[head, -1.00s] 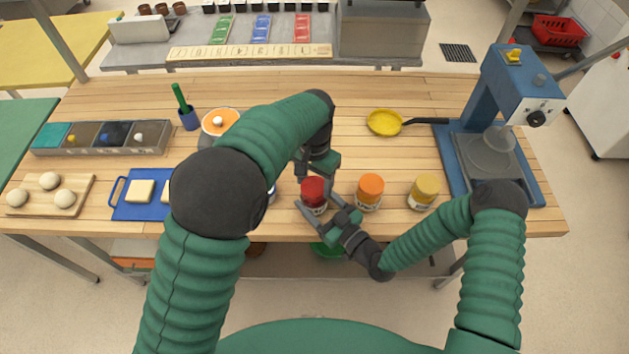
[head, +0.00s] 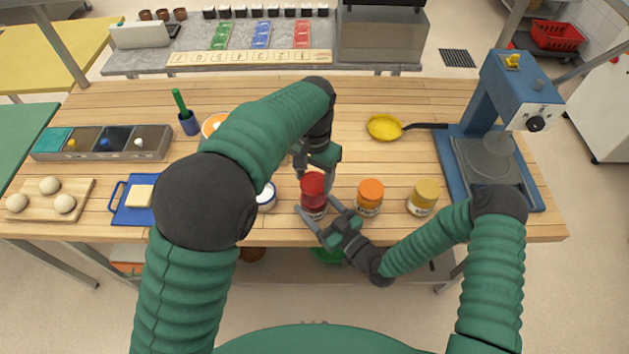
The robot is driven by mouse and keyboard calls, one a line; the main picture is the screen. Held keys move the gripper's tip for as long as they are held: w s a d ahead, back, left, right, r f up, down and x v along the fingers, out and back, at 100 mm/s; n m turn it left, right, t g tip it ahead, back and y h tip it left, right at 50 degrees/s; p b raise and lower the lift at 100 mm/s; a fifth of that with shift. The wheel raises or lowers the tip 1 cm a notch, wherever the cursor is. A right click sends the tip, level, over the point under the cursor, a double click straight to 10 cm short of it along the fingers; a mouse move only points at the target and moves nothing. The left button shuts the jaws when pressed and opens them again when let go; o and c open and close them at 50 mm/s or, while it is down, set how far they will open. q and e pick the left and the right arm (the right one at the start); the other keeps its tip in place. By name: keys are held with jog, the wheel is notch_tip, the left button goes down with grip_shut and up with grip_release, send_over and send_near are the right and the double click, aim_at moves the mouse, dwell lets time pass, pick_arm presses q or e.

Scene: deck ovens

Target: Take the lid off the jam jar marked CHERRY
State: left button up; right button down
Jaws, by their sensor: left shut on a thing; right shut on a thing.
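A red-lidded jar (head: 314,211) with red contents stands at the front middle of the wooden table. Its label is too small and too covered to read. Its red lid (head: 313,184) sits over the jar's mouth, and I cannot tell if a gap lies between them. My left gripper (head: 314,176) comes from behind and above and is shut on the lid. My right gripper (head: 318,212) comes from the front right and is shut around the jar's body. An orange-lidded jar (head: 369,197) and a yellow-lidded jar (head: 423,197) stand to the right, untouched.
A white cup-like container (head: 266,197) stands left of the red jar, partly behind my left arm. A yellow pan (head: 384,127) lies behind the jars. A blue machine (head: 508,95) stands at the right. The table's back middle is clear.

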jog(key=shift+c, duration=1)
grip_release()
